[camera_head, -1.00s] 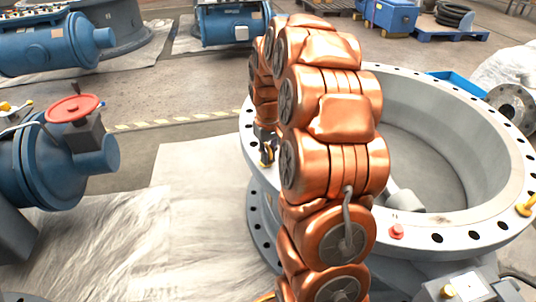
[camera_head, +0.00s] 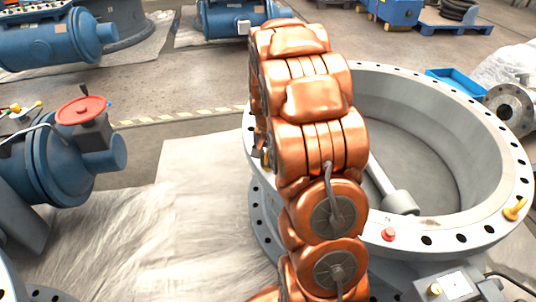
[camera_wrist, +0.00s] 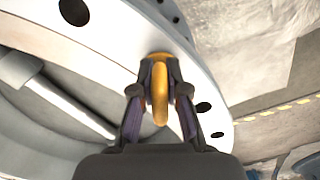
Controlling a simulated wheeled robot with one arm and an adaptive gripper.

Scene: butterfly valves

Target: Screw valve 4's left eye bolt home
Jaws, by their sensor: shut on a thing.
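Valve 4 is the large grey ring-shaped valve body (camera_head: 448,225) with a flange of bolt holes facing up. In the wrist view the yellow left eye bolt (camera_wrist: 160,105) stands at the flange (camera_wrist: 105,50), its base against the flange face. My gripper (camera_wrist: 160,80) is shut on its ring, one finger on each side. The thread is hidden, so how deep it sits cannot be told. In the head view my copper arm covers most of the gripper and bolt; only a small dark and yellow part shows at the arm's left edge.
Another yellow eye bolt (camera_head: 514,209) stands on the flange's right side. A red plug (camera_head: 388,234) is on the near rim. A grey shaft (camera_head: 398,202) crosses the bore. A blue valve with a red handwheel (camera_head: 82,110) is at left. The sheeted floor between is clear.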

